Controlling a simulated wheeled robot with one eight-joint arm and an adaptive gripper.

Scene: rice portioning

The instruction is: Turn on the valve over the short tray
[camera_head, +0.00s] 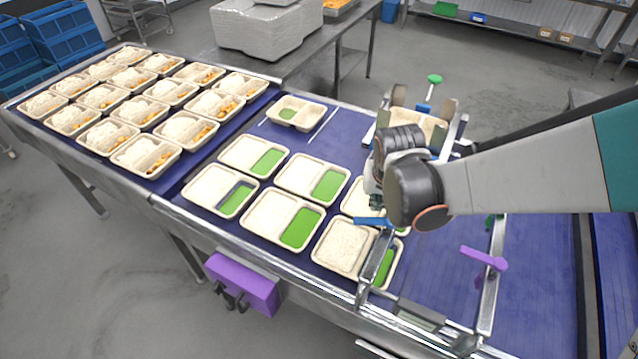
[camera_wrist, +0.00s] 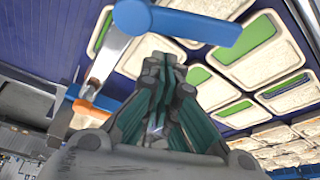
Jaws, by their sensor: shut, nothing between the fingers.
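A blue valve handle (camera_head: 372,221) sits on the metal frame over the belt, just below my gripper (camera_head: 374,197). In the wrist view the blue handle (camera_wrist: 190,22) lies beyond the fingertips of my gripper (camera_wrist: 165,68), and I see no clear contact. My gripper is shut and empty. An orange handle (camera_wrist: 92,107) shows at left there. A purple handle (camera_head: 484,258) and a green handle (camera_head: 435,79) also show. Trays with a white part and a green part, such as this tray (camera_head: 338,246), lie under and beside the frame. I cannot tell which is the short one.
Several filled trays (camera_head: 128,158) stand in rows on the left belt. A lone tray (camera_head: 300,125) lies between thin rails behind. Stacked white trays (camera_head: 250,48) stand on a metal table. A purple box (camera_head: 243,284) hangs on the belt's front edge. The blue belt at right (camera_head: 545,265) is clear.

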